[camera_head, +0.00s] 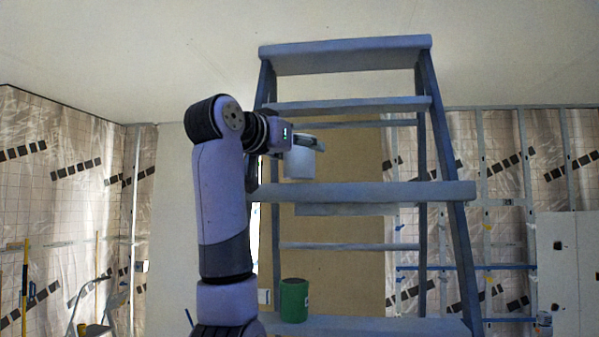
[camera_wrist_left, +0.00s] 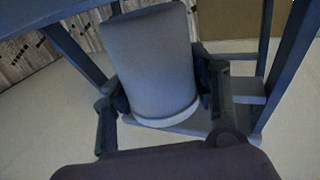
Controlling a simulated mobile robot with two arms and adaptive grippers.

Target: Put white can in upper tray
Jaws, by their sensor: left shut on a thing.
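The white can (camera_head: 299,165) is in my left gripper (camera_head: 310,144), which is shut on it near its upper part. In the left wrist view the can (camera_wrist_left: 152,62) sits between the two fingers, grey in the shade. In the head view the can looks upright, with its bottom just at or above the middle step (camera_head: 380,192) of a blue-grey stepladder. I cannot tell whether it touches that step. Higher up are a narrower step (camera_head: 350,105) and the top platform (camera_head: 345,55). No separate tray stands out. My right gripper is not in view.
A green can (camera_head: 294,300) stands on the low step (camera_head: 380,326) at its left end. The ladder's side rails (camera_head: 446,170) frame the steps. The middle step is clear right of the white can. A tan panel (camera_head: 335,260) stands behind the ladder.

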